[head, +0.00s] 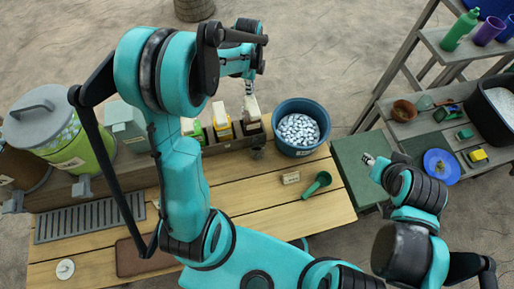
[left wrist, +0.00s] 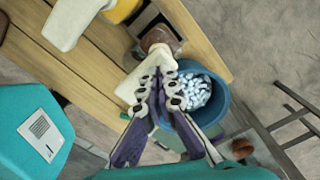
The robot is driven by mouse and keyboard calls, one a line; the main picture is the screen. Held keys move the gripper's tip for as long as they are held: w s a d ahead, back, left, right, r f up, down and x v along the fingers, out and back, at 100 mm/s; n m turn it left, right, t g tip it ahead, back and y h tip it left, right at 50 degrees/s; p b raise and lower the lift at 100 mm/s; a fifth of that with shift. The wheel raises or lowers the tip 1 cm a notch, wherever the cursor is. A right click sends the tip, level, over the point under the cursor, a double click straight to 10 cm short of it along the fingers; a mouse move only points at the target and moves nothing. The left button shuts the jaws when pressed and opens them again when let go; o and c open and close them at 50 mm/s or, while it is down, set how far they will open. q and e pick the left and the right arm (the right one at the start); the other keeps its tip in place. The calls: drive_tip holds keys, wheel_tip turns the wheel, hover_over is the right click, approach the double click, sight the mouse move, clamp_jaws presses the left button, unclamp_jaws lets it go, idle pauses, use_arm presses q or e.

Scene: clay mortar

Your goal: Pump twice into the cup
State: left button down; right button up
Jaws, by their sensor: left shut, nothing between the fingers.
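Three pump bottles stand in a row at the table's back edge: a green one (head: 193,129), a yellow one (head: 222,124) and a dark one (head: 250,128). My left gripper (head: 251,86) is shut and empty, above the dark bottle. In the left wrist view its closed fingertips (left wrist: 165,72) overlap the white pump head (left wrist: 132,88) of a brown bottle (left wrist: 160,40); I cannot tell if they touch. A small grey cup-like thing (head: 258,154) sits in front of the dark bottle. My right gripper (head: 369,159) is over the green surface at right, its opening unclear.
A blue bucket of pale pebbles (head: 298,126) stands right of the bottles, close to my left gripper. A green scoop (head: 318,184) and a small label block (head: 291,178) lie on the wooden table (head: 265,205). A stocked shelf (head: 430,125) stands at right.

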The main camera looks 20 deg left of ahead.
use_arm(q)
wheel_tip(320, 180, up, 6)
drive_tip(key=p, duration=0.3)
drive_tip(key=shift+p, duration=0.4)
idle(0.5)
